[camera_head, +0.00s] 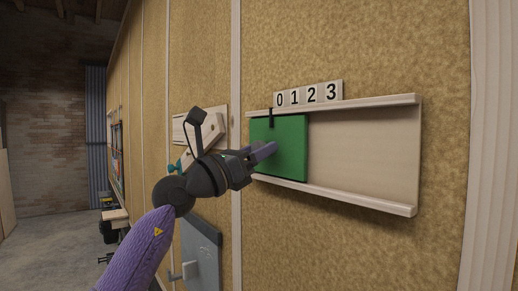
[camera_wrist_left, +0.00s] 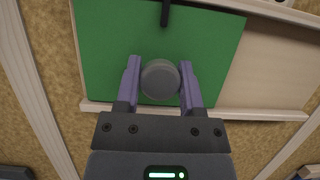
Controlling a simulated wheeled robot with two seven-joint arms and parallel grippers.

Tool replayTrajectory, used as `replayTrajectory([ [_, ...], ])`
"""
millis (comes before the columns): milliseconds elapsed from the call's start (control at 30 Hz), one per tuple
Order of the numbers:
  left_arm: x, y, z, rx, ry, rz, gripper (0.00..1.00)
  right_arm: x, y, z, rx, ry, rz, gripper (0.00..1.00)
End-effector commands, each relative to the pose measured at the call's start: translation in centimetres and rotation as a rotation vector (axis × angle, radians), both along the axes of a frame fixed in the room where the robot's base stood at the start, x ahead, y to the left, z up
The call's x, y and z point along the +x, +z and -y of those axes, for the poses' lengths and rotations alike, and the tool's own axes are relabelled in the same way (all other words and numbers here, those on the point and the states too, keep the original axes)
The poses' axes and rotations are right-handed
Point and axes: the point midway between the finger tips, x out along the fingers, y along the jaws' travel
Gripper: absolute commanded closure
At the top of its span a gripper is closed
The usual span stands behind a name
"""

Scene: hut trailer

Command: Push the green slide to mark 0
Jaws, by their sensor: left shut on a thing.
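The green slide (camera_head: 290,150) is a flat panel at the left end of a pale wooden track (camera_head: 365,155) on the wall. A black pointer (camera_head: 270,118) at its top edge sits just below and slightly left of the 0 on the number strip (camera_head: 309,95). My left gripper (camera_head: 265,152) is at the slide's face. In the left wrist view the slide (camera_wrist_left: 110,50) fills the upper middle, and the gripper's purple fingers (camera_wrist_left: 160,85) are shut on its round grey knob (camera_wrist_left: 160,79). My right gripper is in neither view.
The track to the right of the slide is empty. Left of the track, a wooden board (camera_head: 216,125) with a dark fitting is on the wall behind my arm. A grey metal panel (camera_head: 203,255) with a handle is below. A pale vertical batten (camera_head: 236,60) stands beside the track.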

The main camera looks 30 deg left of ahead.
Motion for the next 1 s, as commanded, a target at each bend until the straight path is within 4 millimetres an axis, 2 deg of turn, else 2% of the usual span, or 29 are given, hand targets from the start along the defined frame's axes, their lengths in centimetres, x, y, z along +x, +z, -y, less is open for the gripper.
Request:
replayTrajectory([
  [200, -0.1, 0.4, -0.4, -0.004, 0.010, 0.012, 1.00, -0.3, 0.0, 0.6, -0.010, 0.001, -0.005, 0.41],
  [233, -0.1, 0.4, -0.4, -0.004, 0.010, 0.012, 0.46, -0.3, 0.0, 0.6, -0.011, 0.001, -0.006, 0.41],
  [367, -0.1, 0.3, -0.3, -0.002, 0.008, 0.010, 0.19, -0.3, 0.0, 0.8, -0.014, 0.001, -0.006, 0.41],
  [400, -0.1, 0.3, -0.3, -0.003, 0.008, 0.009, 0.16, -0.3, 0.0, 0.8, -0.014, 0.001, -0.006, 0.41],
  [633, -0.1, 0.2, -0.2, -0.001, 0.006, 0.007, 0.16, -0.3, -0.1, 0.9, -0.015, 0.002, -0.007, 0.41],
  [733, -0.7, -0.4, -0.5, 0.000, 0.007, 0.006, 0.16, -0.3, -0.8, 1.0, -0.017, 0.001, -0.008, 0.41],
  [1000, -5.6, -3.2, -2.6, 0.001, 0.011, 0.007, 0.16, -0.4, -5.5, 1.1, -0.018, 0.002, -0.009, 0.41],
])
